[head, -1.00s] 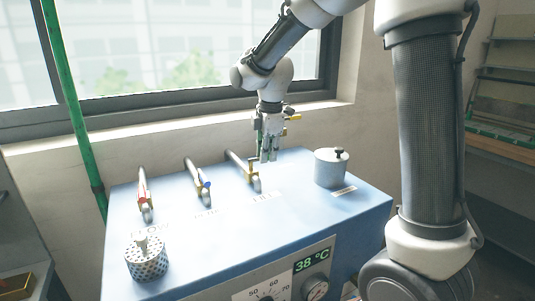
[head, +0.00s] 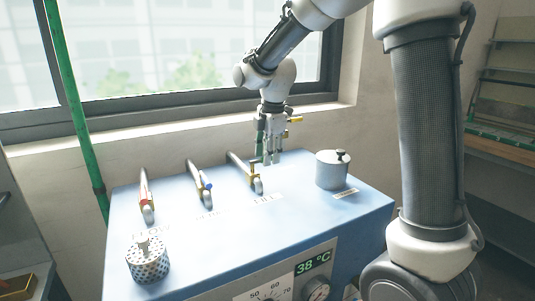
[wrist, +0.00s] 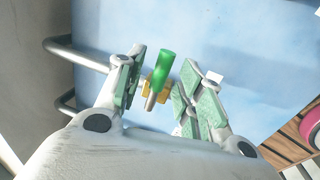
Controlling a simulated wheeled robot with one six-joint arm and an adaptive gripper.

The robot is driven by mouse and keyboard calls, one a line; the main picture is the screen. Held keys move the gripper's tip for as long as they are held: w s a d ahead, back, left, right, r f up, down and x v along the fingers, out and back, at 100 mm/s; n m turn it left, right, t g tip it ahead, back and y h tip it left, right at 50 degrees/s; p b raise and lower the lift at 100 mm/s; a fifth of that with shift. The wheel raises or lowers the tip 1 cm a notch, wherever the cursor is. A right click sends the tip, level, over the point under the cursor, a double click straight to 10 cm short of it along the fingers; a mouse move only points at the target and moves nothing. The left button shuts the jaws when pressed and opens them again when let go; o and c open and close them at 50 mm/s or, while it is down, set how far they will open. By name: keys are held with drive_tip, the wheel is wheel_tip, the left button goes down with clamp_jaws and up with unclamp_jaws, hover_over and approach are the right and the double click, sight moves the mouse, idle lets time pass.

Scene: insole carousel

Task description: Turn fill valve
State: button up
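The fill valve is the rightmost of three taps on the blue cabinet, with a brass body (head: 257,182) on a grey pipe. In the wrist view its green handle (wrist: 161,68) stands above the brass body (wrist: 150,92). My gripper (wrist: 160,88) points down with its green-padded fingers on either side of the handle. Narrow gaps seem to show between handle and pads, so it looks open and not clamped. In the head view my gripper (head: 268,158) is right over the valve and hides much of its handle.
A red-handled tap (head: 146,195) and a blue-handled tap (head: 206,188) stand to the left. A perforated metal cylinder (head: 148,260) and a lidded grey pot (head: 332,170) stand on the blue cabinet top (head: 230,240). The window wall is close behind.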

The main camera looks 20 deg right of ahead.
wheel_tip(320, 180, up, 12)
drive_tip(key=s, duration=0.2)
drive_tip(key=shift+d+f, duration=0.2)
drive_tip(key=shift+d, duration=0.05)
drive_tip(key=shift+s, duration=0.1)
drive_tip(key=s+d+f+m, duration=0.2)
drive_tip(key=s+d+m, duration=0.2)
drive_tip(key=s, duration=0.5)
drive_tip(key=s+d+f+m+t, duration=0.1)
drive_tip(key=s+d+f+m, duration=0.1)
drive_tip(key=s+d+m, duration=0.3)
drive_tip(key=s+d+f+m+t, duration=0.1)
drive_tip(key=s+d+m, duration=0.4)
drive_tip(key=s+m, duration=0.6)
drive_tip(key=shift+s+f, duration=0.4)
drive_tip(key=shift+s, duration=0.55)
